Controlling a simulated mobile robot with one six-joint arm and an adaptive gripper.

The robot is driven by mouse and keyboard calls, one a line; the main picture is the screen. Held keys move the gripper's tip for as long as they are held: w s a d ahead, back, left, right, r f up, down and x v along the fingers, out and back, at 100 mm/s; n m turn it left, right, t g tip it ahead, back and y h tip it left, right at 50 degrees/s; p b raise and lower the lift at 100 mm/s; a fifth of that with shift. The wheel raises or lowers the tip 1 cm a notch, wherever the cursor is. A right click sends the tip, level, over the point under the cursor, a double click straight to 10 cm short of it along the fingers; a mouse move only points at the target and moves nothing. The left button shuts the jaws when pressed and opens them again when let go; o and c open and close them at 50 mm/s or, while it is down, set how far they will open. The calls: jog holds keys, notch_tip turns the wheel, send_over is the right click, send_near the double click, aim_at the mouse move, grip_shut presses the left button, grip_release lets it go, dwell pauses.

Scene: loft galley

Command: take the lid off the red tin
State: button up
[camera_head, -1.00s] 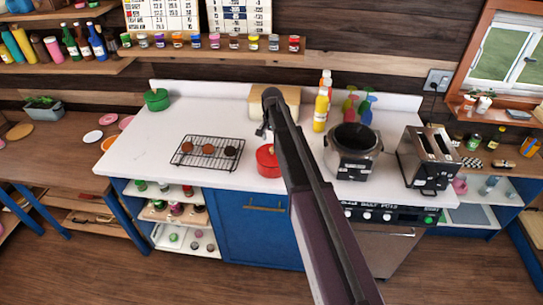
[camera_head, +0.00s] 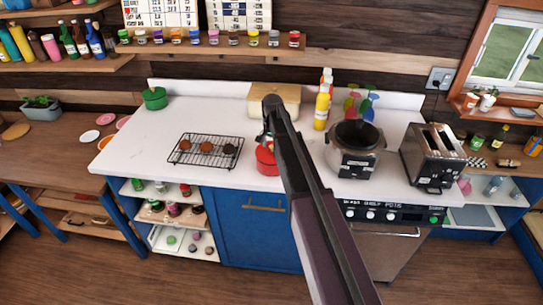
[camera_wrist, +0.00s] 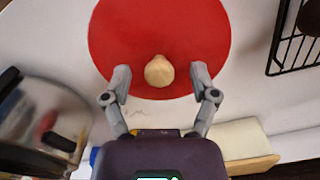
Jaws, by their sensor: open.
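The red tin (camera_head: 266,163) stands on the white counter, partly behind my arm in the head view. In the wrist view its round red lid (camera_wrist: 195,35) fills the upper middle. A pale round knob (camera_wrist: 159,71) sits on the lid. My gripper (camera_wrist: 160,80) is open above the lid, with one grey finger on each side of the knob and gaps between. In the head view my gripper (camera_head: 266,138) is just over the tin, mostly hidden by my arm. The tin's side is hidden in the wrist view.
A cooling rack (camera_head: 205,150) with several round items lies left of the tin. A cooker (camera_head: 355,148) and a toaster (camera_head: 433,155) stand to the right. A green pot (camera_head: 155,99) is at the back left. The counter left of the rack is clear.

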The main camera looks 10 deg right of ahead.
jog(key=shift+f, duration=0.25)
dwell(0.4)
grip_shut()
